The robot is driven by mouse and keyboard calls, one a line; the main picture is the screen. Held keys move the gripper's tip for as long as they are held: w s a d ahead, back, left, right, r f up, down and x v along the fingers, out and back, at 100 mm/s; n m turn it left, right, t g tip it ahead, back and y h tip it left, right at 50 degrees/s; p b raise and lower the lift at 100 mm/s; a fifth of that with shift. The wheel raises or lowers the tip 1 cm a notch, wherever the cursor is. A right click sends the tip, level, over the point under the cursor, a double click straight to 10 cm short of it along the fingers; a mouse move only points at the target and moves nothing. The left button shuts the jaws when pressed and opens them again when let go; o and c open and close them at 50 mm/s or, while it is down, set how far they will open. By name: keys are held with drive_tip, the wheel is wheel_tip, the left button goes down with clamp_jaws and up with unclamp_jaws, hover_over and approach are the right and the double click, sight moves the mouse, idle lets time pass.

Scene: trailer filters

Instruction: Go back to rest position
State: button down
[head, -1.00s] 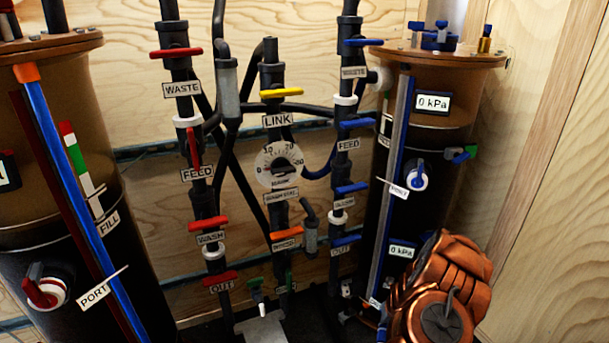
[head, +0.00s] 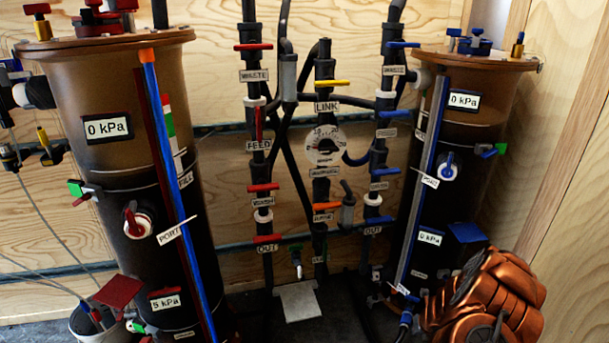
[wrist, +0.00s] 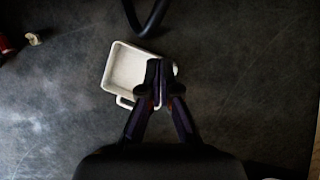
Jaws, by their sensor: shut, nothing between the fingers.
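My gripper (wrist: 160,82) shows in the wrist view with its two dark fingertips together and nothing between them. It points down over a white square tray with a handle (wrist: 111,72) on the dark floor. The fingers overlap the tray's right side in the picture; I cannot tell the height between them. In the head view my copper-coloured arm is at the lower right, and the gripper itself is not visible there.
A brown filter tank (head: 75,85) stands at left and another (head: 490,85) at right, with valved pipes (head: 322,100) between. A white bucket (head: 88,328) is at lower left. A dark hose (wrist: 150,22) lies near the tray. Dark floor (wrist: 240,80) is open to its right.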

drive_tip(key=w+a+r+n+t+y+p, duration=0.1)
drive_tip(key=w+a+r+n+y+p, duration=0.15)
drive_tip(key=a+r, duration=0.5)
drive_tip(key=w+a+r+n+y+p, duration=0.15)
drive_tip(key=a+r+n, duration=0.25)
drive_tip(key=r, duration=0.6)
drive_tip(key=w+a+r+n+t+y+p, duration=0.1)
drive_tip(key=a+r+n+p, duration=0.15)
drive_tip(key=a+r, duration=0.5)
drive_tip(key=s+a+r+n+g+y+p, duration=0.1)
drive_tip(key=s+a+r+n+p, duration=0.3)
drive_tip(key=r, duration=0.6)
drive_tip(key=s+a+r+n+g+y+p, duration=0.1)
drive_tip(key=s+a+r+n+p, duration=0.1)
drive_tip(key=s+a+r+n, duration=0.6)
drive_tip(key=s+r+n+g+h+p, duration=0.1)
drive_tip(key=s+r+n+g+p, duration=0.45)
drive_tip(key=s+r, duration=1)
drive_tip(key=s+d+r+n+h+p, duration=0.3)
drive_tip(key=s+d+r+n+p, duration=0.1)
drive_tip(key=s, duration=0.6)
drive_tip(key=s+d+r+n+h+p, duration=0.3)
drive_tip(key=s+d+r+n+p, duration=0.1)
drive_tip(key=s+d, duration=0.4)
drive_tip(key=shift+s+r+n+g, duration=0.35)
drive_tip(key=shift+s+r+n, duration=0.5)
drive_tip(key=shift+s+n, duration=0.25)
